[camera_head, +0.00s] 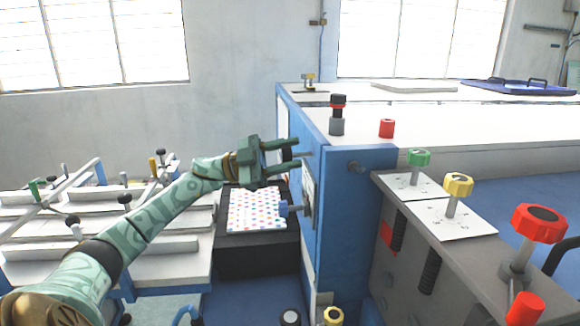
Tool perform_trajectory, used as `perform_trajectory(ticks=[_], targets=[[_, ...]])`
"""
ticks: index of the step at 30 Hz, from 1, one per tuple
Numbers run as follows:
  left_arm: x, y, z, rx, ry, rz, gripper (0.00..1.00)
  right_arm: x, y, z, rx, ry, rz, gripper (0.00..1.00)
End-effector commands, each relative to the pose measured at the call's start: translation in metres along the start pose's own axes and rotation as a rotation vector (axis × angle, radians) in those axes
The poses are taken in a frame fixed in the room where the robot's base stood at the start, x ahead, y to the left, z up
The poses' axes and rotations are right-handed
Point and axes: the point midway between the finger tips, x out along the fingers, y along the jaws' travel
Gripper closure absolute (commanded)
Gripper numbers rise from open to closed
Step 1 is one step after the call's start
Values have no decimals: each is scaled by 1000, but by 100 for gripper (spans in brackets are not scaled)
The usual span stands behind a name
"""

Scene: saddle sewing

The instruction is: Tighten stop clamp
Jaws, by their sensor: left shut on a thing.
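My left gripper (292,156) reaches in from the left at the blue side panel of the machine (325,200). Its two green fingers are shut on a small dark knob (288,154), mostly hidden between them. A short thin rod (303,154) runs from the knob toward the panel. I cannot tell whether this knob belongs to the stop clamp. My right gripper is not in view.
A polka-dot sheet (255,209) lies on a black box (258,260) below the gripper. A white rack table (150,262) stands at left. Green (419,157), yellow (458,184) and red knobs (539,223) rise at right. A dark red-banded knob (337,112) stands on the machine top.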

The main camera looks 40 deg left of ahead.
Motion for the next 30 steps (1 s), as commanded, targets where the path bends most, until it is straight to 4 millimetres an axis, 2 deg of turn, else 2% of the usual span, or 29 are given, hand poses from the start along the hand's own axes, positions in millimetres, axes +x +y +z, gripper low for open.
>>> perform_trajectory(ticks=[1,3,15,30], targets=[[-1,3,5,40,-4,19,84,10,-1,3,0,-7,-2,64],[-1,3,5,102,-4,44,84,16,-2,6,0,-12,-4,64],[-1,4,4,453,-3,190,84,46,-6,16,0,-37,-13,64],[-1,4,2,842,-2,352,84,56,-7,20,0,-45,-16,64]])
